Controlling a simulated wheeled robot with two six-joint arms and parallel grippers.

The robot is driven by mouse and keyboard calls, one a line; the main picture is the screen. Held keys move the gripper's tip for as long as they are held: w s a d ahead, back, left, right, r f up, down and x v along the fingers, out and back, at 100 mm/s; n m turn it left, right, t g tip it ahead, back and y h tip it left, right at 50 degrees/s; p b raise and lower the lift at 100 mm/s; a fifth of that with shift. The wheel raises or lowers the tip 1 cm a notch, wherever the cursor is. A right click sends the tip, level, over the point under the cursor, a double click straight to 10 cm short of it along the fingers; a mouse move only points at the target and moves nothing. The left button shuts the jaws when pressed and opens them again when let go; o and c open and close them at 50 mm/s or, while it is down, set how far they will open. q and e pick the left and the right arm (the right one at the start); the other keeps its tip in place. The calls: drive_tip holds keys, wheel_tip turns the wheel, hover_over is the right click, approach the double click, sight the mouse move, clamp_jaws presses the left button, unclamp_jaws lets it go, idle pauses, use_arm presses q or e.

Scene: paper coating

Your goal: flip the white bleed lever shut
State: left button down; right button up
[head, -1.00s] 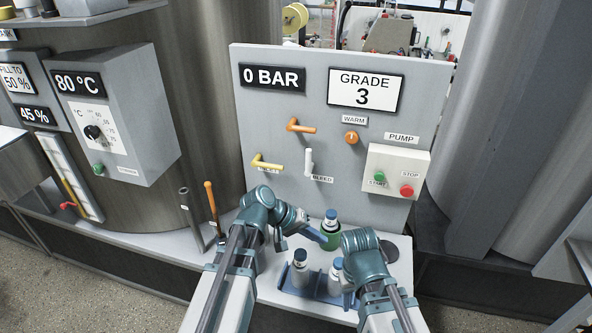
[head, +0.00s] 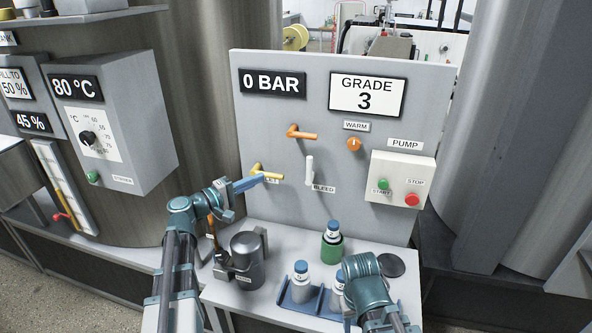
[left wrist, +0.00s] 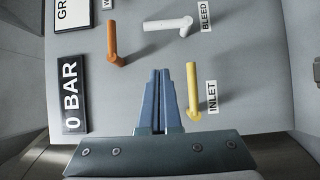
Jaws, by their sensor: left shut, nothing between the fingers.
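The white bleed lever (head: 309,170) is on the grey panel beside the BLEED label, its handle pointing up from its pivot. It also shows in the left wrist view (left wrist: 168,24). My left gripper (head: 262,179) is shut and empty in front of the panel, at the yellow inlet lever (head: 268,174) and left of the white lever. In the left wrist view, its closed fingers (left wrist: 160,75) lie beside the yellow lever (left wrist: 192,92), apart in the picture; contact cannot be told. My right arm is low at the right; its fingers are not visible.
An orange lever (head: 302,133) is above the white one, and an orange knob (head: 354,144) and pump box (head: 401,180) are to the right. Below, the ledge holds a dark canister (head: 247,262), a green-based bottle (head: 332,245) and a blue rack (head: 308,298) with bottles.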

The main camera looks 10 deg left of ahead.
sight(311, 167)
use_arm(q)
drive_tip(key=s+d+x, duration=0.1)
drive_tip(key=d+x, duration=0.1)
drive_tip(key=x, duration=1)
drive_tip(key=shift+d, duration=0.45)
drive_tip(key=shift+s, duration=0.1)
drive_tip(key=shift+d+r+m+p, duration=0.15)
drive_tip(key=shift+d+m+p, duration=0.15)
drive_tip(key=shift+p, duration=0.25)
